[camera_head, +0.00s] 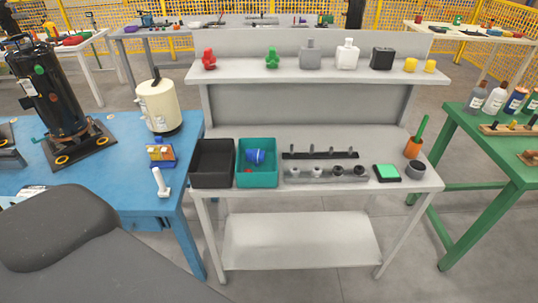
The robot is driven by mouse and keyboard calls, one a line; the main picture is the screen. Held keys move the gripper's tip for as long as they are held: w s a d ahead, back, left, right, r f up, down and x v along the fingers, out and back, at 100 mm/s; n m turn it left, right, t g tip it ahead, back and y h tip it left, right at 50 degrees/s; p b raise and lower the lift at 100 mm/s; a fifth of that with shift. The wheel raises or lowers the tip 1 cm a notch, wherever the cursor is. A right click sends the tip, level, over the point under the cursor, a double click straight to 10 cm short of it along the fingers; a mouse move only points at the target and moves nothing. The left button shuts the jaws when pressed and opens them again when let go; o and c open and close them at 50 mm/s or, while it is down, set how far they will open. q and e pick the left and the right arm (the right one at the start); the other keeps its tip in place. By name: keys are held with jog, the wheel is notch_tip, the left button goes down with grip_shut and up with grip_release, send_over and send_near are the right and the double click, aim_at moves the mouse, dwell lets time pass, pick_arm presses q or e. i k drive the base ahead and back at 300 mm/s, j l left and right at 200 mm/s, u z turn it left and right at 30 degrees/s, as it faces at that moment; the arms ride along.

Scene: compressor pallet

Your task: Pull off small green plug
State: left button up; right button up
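A tall black compressor (60,103) stands upright on a dark base plate at the left of the blue table (130,195). A small round green part (39,70), which may be the small green plug, shows on the upper front of its body. Neither gripper is in view. A dark grey rounded body at the lower left, probably part of my own arm, covers the front of the blue table.
A grey workbench (310,205) in the middle carries a black bin (212,163), a teal bin (257,178) and racks of small parts. Its shelf (225,71) holds red and green items and several bottles. A green table (490,150) stands at the right.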

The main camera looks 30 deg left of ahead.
aim_at(39, 69)
jog(key=u, duration=2.35)
jog(key=i+j, duration=1.15)
jog(key=j, duration=0.2)
jog(key=z, duration=1.75)
